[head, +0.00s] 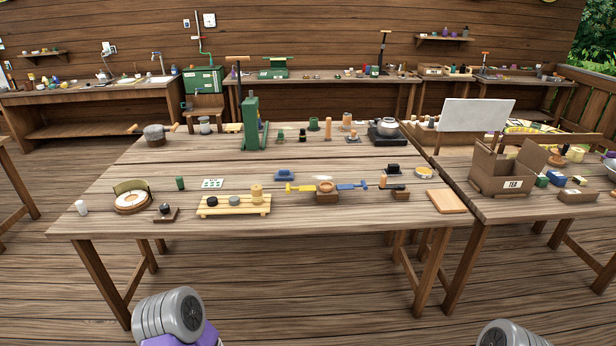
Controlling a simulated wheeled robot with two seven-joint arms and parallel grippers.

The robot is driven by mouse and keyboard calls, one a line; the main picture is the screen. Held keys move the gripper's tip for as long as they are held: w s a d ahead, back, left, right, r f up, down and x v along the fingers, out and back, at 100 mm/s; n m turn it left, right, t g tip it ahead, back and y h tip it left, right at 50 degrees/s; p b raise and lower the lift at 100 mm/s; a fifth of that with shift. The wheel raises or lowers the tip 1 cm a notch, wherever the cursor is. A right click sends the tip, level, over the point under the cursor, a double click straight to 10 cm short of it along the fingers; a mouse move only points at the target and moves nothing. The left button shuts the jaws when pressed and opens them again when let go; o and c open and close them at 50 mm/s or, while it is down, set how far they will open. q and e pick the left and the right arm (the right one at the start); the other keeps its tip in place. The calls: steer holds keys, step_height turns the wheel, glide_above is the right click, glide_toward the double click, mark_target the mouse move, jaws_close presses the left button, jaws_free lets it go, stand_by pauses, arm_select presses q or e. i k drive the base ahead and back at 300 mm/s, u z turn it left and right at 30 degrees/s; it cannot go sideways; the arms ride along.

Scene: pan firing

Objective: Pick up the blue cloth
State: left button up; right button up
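A small blue item (284,176), likely the folded blue cloth, lies on the middle of the wooden table (150,226), behind the yellow and blue tools. It is too small for its folds to show clearly. A second blue piece (351,186) lies to its right, beside a small wooden block, and looks more like a tool than cloth. Only grey and purple parts of my arms show at the bottom edge, in front of the table. Neither gripper is in view.
A yellow slatted rack (234,206) with small pots stands at the table's front. A green press (250,124), a hot plate with a kettle (388,128) and a pan (154,136) stand at the back. An open box (507,167) is on the right table.

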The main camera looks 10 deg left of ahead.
mark_target(282, 175)
steer(key=z, duration=0.35)
steer(key=i, duration=1.15)
steer(key=u, duration=0.8)
steer(key=i, duration=0.8)
steer(key=u, duration=0.95)
